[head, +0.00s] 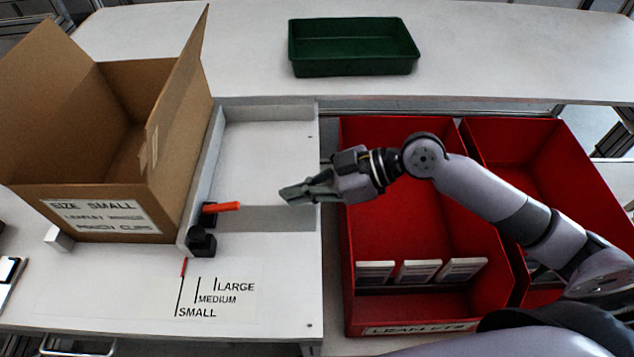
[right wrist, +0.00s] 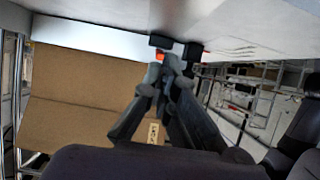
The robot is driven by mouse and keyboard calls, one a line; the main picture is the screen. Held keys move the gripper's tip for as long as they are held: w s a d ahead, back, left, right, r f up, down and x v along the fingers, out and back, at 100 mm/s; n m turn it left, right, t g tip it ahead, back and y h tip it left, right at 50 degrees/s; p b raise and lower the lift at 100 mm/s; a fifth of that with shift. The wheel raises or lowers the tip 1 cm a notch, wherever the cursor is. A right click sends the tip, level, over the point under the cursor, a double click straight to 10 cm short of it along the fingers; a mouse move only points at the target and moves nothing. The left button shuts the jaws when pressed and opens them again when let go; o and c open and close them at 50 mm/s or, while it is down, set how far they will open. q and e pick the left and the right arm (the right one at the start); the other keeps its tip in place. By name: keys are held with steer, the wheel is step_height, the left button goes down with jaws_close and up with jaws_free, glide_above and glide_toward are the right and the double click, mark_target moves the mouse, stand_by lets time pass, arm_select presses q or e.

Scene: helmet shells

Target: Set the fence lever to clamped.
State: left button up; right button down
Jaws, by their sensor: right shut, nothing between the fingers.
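The fence (head: 206,185) is a pale upright rail along the right side of the cardboard box. Its lever has an orange handle (head: 222,207) that points right from a black mount (head: 203,240) at the fence's near end. My right gripper (head: 283,197) is shut and empty, to the right of the handle's tip with a gap between them in the head view. In the right wrist view, the shut fingers (right wrist: 172,64) partly cover the orange handle (right wrist: 160,56). My left gripper is not in view.
The open cardboard box (head: 60,195) is labelled SIZE SMALL. A red pointer (head: 183,267) stands at the SMALL mark of the printed scale (head: 215,299). Red bins (head: 400,190), one holding leaflet stacks (head: 418,270), are at right. A green tray (head: 352,68) stands at the back.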

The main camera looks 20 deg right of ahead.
steer(key=v, duration=0.5)
stand_by(0.4)
